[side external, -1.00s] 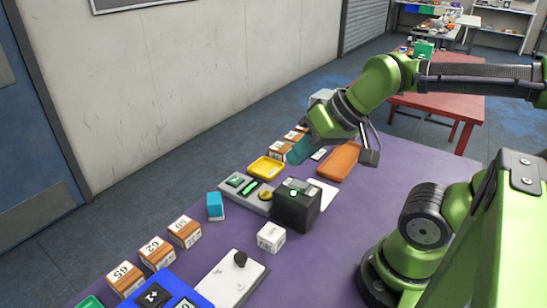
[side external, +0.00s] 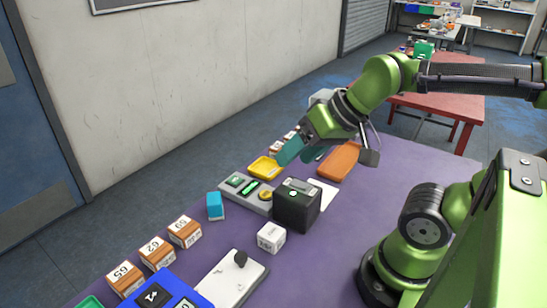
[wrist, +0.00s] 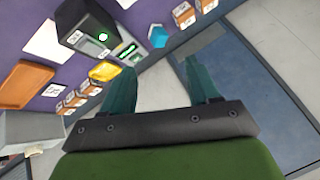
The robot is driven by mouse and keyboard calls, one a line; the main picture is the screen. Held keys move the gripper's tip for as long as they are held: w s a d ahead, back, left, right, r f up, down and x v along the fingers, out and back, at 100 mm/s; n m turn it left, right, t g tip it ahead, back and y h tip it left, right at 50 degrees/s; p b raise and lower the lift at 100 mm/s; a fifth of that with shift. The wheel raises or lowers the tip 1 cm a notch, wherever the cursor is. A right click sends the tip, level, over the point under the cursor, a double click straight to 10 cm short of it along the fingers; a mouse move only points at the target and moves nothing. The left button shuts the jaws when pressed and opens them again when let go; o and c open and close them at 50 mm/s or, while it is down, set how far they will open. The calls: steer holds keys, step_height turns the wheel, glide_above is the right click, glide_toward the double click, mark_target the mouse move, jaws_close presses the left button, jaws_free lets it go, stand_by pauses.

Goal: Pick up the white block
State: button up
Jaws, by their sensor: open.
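The white block (side external: 271,237) sits on the purple table in the side view, just in front of the black scanner box (side external: 297,205). It has dark printing on its faces. I cannot make it out in the wrist view. My gripper (side external: 292,151) is in the air above the far part of the table, near the yellow tray and well apart from the white block. In the wrist view its two teal fingers (wrist: 162,88) are spread with nothing between them.
A blue block (side external: 215,206), several numbered wooden blocks (side external: 157,253) and a white joystick panel (side external: 230,278) stand around the white block. A yellow tray (side external: 266,168) and an orange tray (side external: 339,160) lie farther back. The purple table (side external: 330,265) is clear right of the block.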

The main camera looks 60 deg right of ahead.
steer(key=o, duration=0.4)
steer(key=shift+c, duration=0.2)
steer(key=n+g+h, duration=0.2)
steer(key=n+g, duration=0.2)
steer(key=g, duration=0.3)
glide_above(272, 231)
step_height(272, 231, down, 8)
step_height(272, 231, down, 10)
steer(key=shift+s+d+f, duration=0.1)
steer(key=shift+s+f, duration=0.05)
steer(key=shift+f, duration=2.95)
